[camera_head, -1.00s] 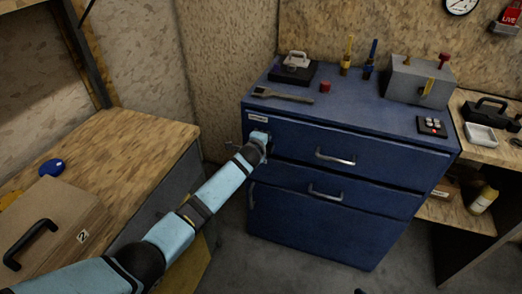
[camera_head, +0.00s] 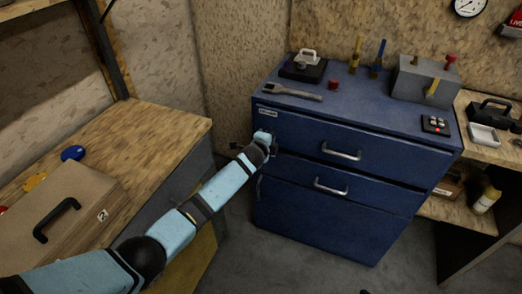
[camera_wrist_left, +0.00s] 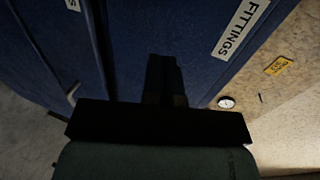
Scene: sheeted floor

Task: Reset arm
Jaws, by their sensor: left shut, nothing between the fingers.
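My left arm reaches in from the lower left of the head view. Its left gripper (camera_head: 268,139) is at the upper left front of the blue drawer cabinet (camera_head: 345,111). In the left wrist view the dark fingers (camera_wrist_left: 164,78) are together and empty, in front of the cabinet's blue face (camera_wrist_left: 130,40). A white label reading FITTINGS (camera_wrist_left: 240,28) shows to their right. Whether the fingers touch the cabinet I cannot tell. The drawers, with metal handles (camera_head: 341,154), look shut. My right gripper is not in view.
A wooden workbench (camera_head: 165,135) with a tan case (camera_head: 85,205) stands at the left. On the cabinet are a wrench (camera_head: 292,92), a grey box (camera_head: 425,82) and a small keypad (camera_head: 435,125). Shelving (camera_head: 470,215) adjoins at the right.

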